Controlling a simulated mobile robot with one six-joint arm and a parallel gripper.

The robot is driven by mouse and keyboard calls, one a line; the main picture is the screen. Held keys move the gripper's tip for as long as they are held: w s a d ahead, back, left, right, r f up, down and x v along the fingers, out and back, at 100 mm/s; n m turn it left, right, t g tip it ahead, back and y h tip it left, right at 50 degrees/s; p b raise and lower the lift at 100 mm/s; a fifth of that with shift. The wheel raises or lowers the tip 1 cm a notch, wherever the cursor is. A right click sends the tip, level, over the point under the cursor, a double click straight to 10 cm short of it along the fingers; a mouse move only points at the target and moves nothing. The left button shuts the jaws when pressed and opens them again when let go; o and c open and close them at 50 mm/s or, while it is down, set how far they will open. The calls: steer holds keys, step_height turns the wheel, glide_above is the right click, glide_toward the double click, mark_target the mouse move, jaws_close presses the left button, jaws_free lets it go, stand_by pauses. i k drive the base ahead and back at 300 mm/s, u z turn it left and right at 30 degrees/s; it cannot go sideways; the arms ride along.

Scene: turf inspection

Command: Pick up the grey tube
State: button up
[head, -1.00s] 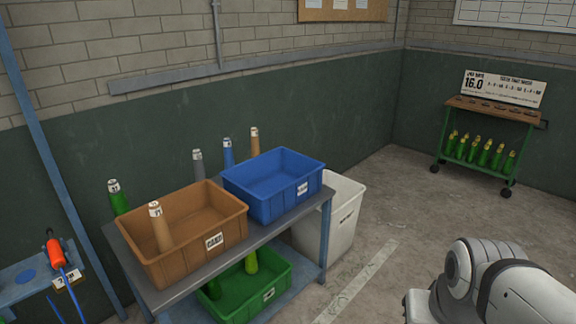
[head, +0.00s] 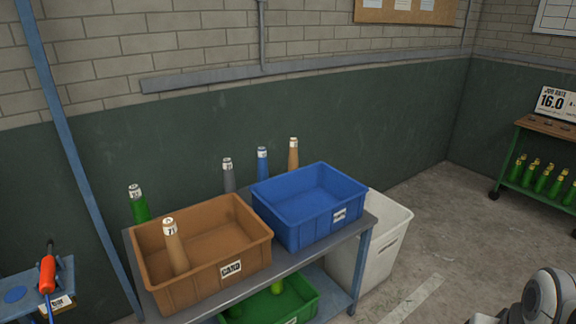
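The grey tube (head: 228,177) stands upright at the back of the bench, behind the gap between the brown bin and the blue bin. It has a white label near its top, and its lower part is hidden by the bins. A blue tube (head: 262,161) and a tan tube (head: 293,156) stand to its right, and a green tube (head: 139,205) stands to its left. My gripper is not in view. Only a white and grey part of my arm shows at the lower right corner, well away from the tube.
The brown bin (head: 245,267) holds another tan tube (head: 174,247). The blue bin (head: 330,223) looks empty. A green bin (head: 308,300) sits on the lower shelf. A white bin (head: 393,240) stands right of the bench. A green rack (head: 519,165) is at the far right. Floor between is open.

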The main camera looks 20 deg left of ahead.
mark_target(229, 186)
steer(key=u, duration=0.4)
steer(key=i, duration=1.45)
steer(key=u, duration=1.15)
steer(key=i, duration=0.65)
steer(key=u, duration=0.35)
steer(key=k, duration=0.9)
steer(key=u, duration=0.2)
steer(key=i, duration=0.9)
steer(key=z, duration=0.1)
